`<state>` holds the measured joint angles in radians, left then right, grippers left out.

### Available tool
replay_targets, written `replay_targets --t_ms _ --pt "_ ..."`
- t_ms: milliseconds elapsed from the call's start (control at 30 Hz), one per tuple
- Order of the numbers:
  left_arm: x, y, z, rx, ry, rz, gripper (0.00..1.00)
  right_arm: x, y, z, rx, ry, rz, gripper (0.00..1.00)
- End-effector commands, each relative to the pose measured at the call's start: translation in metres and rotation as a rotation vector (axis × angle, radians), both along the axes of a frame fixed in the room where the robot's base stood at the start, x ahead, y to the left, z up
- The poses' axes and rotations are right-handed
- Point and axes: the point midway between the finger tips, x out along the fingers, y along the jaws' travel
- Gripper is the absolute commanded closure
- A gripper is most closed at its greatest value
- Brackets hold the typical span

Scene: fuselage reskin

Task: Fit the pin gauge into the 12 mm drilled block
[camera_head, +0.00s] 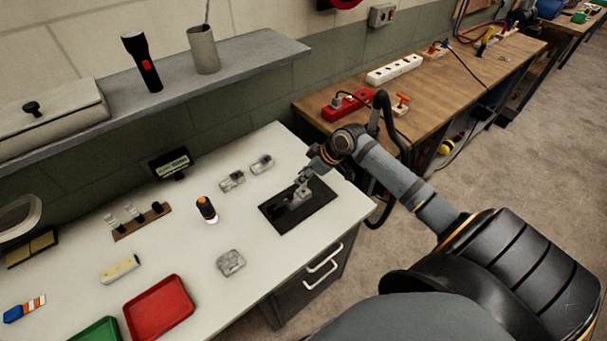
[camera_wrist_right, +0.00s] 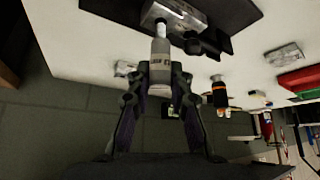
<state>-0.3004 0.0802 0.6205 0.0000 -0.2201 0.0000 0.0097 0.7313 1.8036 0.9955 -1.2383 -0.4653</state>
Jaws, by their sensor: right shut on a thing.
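My right gripper (camera_head: 304,180) is over the dark mat (camera_head: 318,214) at the right of the white table. In the right wrist view its fingers (camera_wrist_right: 162,82) are shut on the pin gauge (camera_wrist_right: 160,52), a grey cylinder with dark lettering and a pale pin end. The pin end is at a metal block (camera_wrist_right: 181,16) on the mat, beside a black fixture (camera_wrist_right: 208,44). I cannot tell how far the pin is in the block's hole. In the head view the gripper partly hides the block. My left gripper is not in view.
Loose metal blocks (camera_head: 231,181) (camera_head: 262,164) (camera_head: 231,262) lie around the mat. A black and orange object (camera_head: 206,208) stands left of it. A small rack (camera_head: 141,222), a red tray (camera_head: 158,309) and a green tray (camera_head: 97,331) are farther left. A shelf (camera_head: 240,58) overhangs the back.

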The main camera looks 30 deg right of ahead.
Motion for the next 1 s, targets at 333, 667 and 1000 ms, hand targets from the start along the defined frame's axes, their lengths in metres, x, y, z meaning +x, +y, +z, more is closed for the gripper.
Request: replay_targets --t_ms 333,667,1000 --pt "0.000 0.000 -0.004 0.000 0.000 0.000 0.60 0.000 0.000 -0.008 0.000 0.000 0.000 1.00" --pt "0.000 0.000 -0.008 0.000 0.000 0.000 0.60 0.000 0.000 -0.014 0.000 0.000 0.001 1.00" --pt "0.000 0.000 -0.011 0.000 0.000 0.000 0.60 0.000 0.000 -0.021 0.000 0.000 0.000 1.00"
